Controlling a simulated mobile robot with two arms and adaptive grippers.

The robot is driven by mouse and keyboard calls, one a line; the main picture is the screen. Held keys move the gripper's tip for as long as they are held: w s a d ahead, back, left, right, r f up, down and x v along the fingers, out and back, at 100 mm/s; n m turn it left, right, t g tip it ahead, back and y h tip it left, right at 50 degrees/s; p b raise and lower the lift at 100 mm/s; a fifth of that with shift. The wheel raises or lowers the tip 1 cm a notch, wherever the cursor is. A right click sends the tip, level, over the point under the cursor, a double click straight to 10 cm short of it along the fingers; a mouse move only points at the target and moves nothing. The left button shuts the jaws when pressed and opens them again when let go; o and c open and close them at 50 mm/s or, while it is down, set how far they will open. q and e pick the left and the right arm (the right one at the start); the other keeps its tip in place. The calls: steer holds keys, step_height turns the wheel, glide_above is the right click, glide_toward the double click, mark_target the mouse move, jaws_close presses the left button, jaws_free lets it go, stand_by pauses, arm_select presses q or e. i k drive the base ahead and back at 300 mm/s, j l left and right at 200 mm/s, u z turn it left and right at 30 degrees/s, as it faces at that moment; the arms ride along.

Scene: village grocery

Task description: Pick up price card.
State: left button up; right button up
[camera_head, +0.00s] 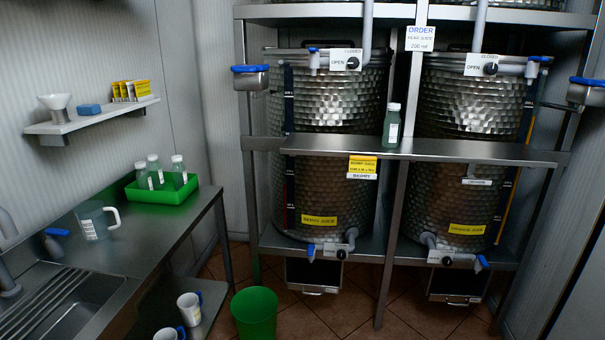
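A yellow and white card (362,167) with small printed text hangs on the front edge of the steel rack's middle shelf (470,151), left of centre. It looks like a price card; its text is too small to read surely. A white card headed "ORDER" (420,38) is on the rack's upright above, with pear juice and 200 ml on it. Neither of my grippers is in view, and nothing is seen touching the cards.
A green-filled bottle (393,126) stands on the middle shelf. Large steel tanks (336,100) with taps fill the rack. At left are a counter (160,240) with a jug (97,220) and a green tray (163,191) of bottles. A green bin (254,312) stands on the floor.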

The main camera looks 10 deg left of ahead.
mark_target(142, 88)
steer(key=i+u, duration=0.15)
steer(key=i, duration=0.5)
steer(key=i+u, duration=0.15)
steer(key=i, duration=0.5)
steer(key=i+l+u, duration=0.15)
steer(key=i, duration=0.45)
